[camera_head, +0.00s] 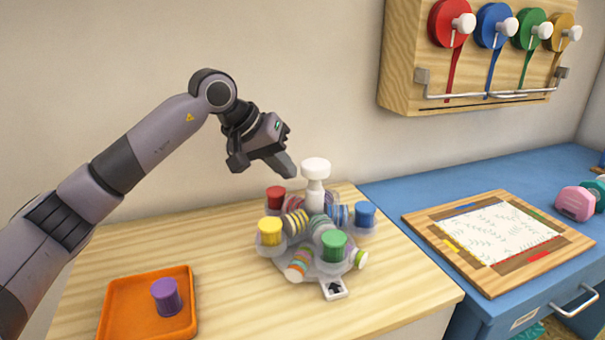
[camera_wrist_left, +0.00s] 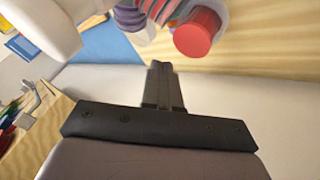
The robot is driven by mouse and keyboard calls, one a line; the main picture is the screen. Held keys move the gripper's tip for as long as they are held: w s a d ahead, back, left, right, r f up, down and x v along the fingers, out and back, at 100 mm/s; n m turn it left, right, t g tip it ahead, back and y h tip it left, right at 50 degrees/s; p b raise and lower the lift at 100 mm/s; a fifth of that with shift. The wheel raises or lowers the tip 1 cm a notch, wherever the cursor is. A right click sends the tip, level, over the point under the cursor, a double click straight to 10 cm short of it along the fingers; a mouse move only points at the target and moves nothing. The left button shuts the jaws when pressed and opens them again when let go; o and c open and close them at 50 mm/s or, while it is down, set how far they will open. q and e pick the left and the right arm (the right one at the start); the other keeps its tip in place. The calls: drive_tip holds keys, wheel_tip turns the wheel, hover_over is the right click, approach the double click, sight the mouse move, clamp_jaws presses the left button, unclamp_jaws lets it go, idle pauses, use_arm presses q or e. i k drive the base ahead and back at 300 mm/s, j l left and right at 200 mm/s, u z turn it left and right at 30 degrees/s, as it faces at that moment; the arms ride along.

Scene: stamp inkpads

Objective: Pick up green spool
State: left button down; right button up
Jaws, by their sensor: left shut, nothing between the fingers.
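The green spool (camera_head: 334,246) stands upright at the front right of a clear carousel rack (camera_head: 312,262) on the wooden table. My left gripper (camera_head: 290,172) is shut and empty, in the air behind and left of the rack's white knob (camera_head: 316,169), well away from the green spool. Its shut fingers (camera_wrist_left: 163,88) also show in the left wrist view, near the red spool (camera_wrist_left: 196,34). The green spool is not seen in the wrist view. My right gripper is not in view.
Red (camera_head: 276,197), blue (camera_head: 365,213) and yellow (camera_head: 270,231) spools stand around the rack, with several striped rolls between. An orange tray (camera_head: 118,318) holds a purple spool (camera_head: 166,296). A framed board (camera_head: 430,226) lies on the blue desk. Bare wood lies right of the rack.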

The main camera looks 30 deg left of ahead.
sight(334, 241)
drive_tip(key=k, duration=1)
